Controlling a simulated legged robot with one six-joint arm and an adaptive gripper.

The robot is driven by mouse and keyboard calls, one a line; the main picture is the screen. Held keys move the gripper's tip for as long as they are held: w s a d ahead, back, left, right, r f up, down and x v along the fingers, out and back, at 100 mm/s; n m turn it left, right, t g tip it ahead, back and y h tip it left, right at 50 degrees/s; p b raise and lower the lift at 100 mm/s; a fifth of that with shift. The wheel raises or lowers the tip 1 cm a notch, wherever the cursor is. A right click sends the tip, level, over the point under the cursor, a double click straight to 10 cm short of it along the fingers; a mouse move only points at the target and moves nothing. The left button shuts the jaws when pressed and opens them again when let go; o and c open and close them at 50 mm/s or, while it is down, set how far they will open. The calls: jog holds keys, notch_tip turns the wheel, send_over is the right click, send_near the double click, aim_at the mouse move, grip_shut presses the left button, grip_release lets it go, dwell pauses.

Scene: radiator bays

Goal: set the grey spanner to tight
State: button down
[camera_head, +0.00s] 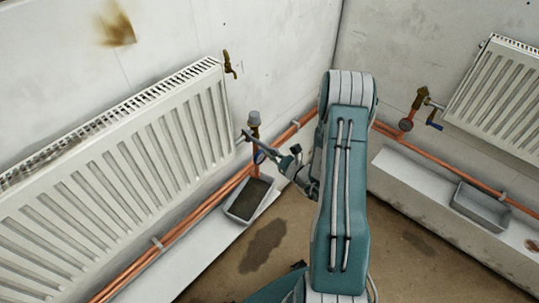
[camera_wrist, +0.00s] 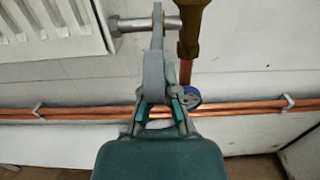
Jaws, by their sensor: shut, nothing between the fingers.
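The grey spanner (camera_wrist: 154,55) stands nearly upright in the wrist view, its upper end at the pale union (camera_wrist: 128,25) between the left radiator and a brass valve (camera_wrist: 190,35). Its lower end comes down to my gripper (camera_wrist: 158,112). In the head view the spanner (camera_head: 262,145) slants down and right from the valve. My gripper (camera_head: 286,162) is shut with nothing held, at the spanner's lower end. Whether it touches the spanner I cannot tell.
The left radiator (camera_head: 120,160) and copper pipes (camera_head: 190,222) flank the spanner. A blue-rimmed round part (camera_wrist: 187,97) lies right of my gripper in the wrist view. A tray (camera_head: 248,200) sits below the valve. A second radiator (camera_head: 498,95) and tray (camera_head: 480,207) are at right.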

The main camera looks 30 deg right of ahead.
jog(key=shift+r+g+h, duration=0.3)
jog(key=shift+r+g, duration=0.7)
jog(key=shift+r, duration=0.2)
jog(key=shift+w+r, duration=0.15)
jog(key=shift+r, duration=0.55)
jog(key=shift+f, duration=0.1)
